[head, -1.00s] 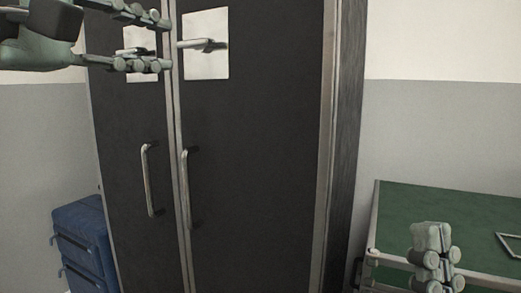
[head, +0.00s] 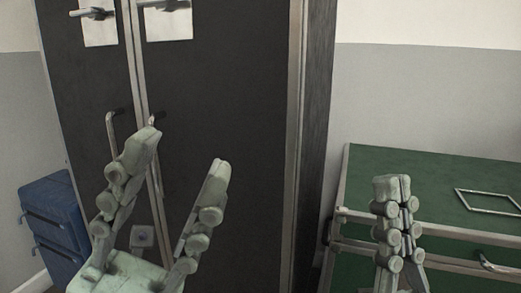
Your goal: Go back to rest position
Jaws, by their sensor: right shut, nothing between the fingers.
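My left gripper (head: 187,152) is at the lower left in the head view, pointing up. Its two fingers are spread apart with nothing between them. It shows in front of the dark wardrobe (head: 225,100), and part of one door handle (head: 112,135) is behind its fingers. My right gripper (head: 392,183) is at the lower right, also pointing up. Its fingers are together and hold nothing. It shows in front of the green-topped table.
The tall dark wardrobe has two doors, both shut, with metal handles. A green-topped table (head: 405,165) with a metal frame stands at the right, a thin rectangular frame (head: 490,193) on it. A blue case (head: 53,215) stands on the floor at the left.

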